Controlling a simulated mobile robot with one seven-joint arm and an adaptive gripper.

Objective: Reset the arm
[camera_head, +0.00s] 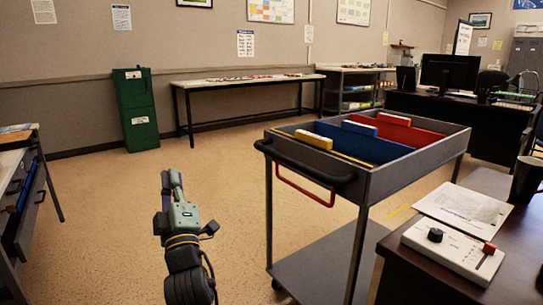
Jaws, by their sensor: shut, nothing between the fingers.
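My gripper (174,179) is in the lower left-middle of the head camera view, at the end of my dark arm. It points up and away over the open tan floor. Its fingers are together and nothing is held in them. It is left of the grey cart and apart from it. Most of my arm is out of the frame below.
A grey cart (364,187) with blue and red dividers stands right of my gripper. A dark desk (428,275) with a white control box (453,249) is at the lower right. A drawer unit is at the left edge. A green cabinet (137,112) stands by the wall. Floor between is clear.

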